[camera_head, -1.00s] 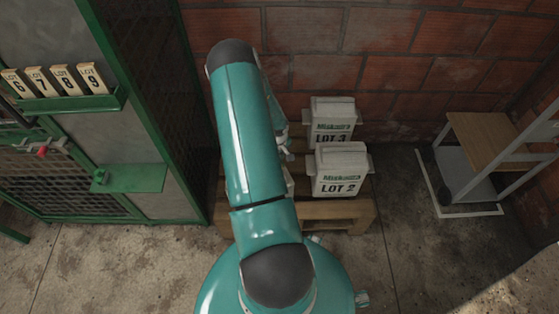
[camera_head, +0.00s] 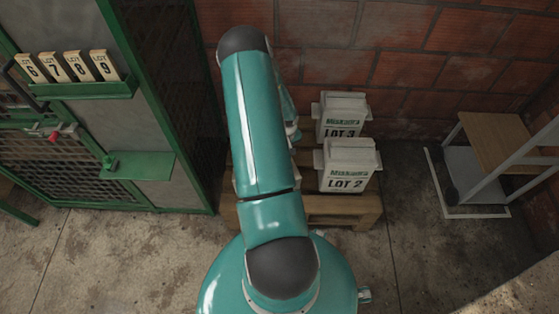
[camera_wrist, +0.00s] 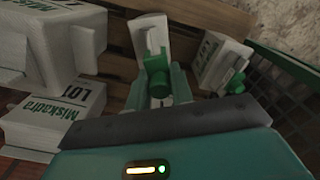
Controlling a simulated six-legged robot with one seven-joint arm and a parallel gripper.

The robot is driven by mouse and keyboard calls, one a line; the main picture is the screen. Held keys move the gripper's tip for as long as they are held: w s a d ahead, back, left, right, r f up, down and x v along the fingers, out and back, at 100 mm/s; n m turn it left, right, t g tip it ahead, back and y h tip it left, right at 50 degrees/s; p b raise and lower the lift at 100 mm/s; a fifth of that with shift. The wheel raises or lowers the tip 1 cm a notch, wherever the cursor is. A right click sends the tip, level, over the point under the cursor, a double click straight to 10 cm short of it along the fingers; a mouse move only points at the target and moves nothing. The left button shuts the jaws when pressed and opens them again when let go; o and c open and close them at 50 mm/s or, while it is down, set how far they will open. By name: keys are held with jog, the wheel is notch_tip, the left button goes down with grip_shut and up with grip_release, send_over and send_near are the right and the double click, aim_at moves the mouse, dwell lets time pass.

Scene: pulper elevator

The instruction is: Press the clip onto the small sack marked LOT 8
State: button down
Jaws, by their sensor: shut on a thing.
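In the wrist view my gripper (camera_wrist: 159,96) is shut on a green clip (camera_wrist: 156,72), which sits in front of a small white sack (camera_wrist: 149,32). I cannot tell if the clip touches this sack. A second small white sack (camera_wrist: 218,58) leans at the right, with a green clip (camera_wrist: 238,78) on or beside it. No lot number is readable on either sack. In the head view my arm hides the gripper and these sacks.
Large white sacks marked LOT 2 (camera_head: 347,165) and LOT 3 (camera_head: 342,116) stand on a wooden pallet (camera_head: 345,207) by the brick wall. A green mesh cage (camera_head: 60,160) is at left. A metal stand (camera_head: 480,160) is at right. The concrete floor (camera_head: 110,255) is bare.

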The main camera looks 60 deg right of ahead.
jog(key=shift+m, duration=0.5)
jog(key=shift+w+d+f, duration=0.1)
jog(key=shift+d+f, duration=0.5)
jog(key=shift+f, duration=0.65)
jog(key=shift+w+d+f, duration=0.15)
jog(key=shift+d+f, duration=0.4)
jog(key=shift+f, duration=0.7)
jog(key=shift+w+d+f, duration=0.1)
jog(key=shift+d+f, duration=0.5)
jog(key=shift+f, duration=0.65)
jog(key=shift+f, duration=1.4)
jog(key=c, duration=0.7)
grip_release()
jog(key=shift+o, duration=0.2)
jog(key=shift+r, duration=3.5)
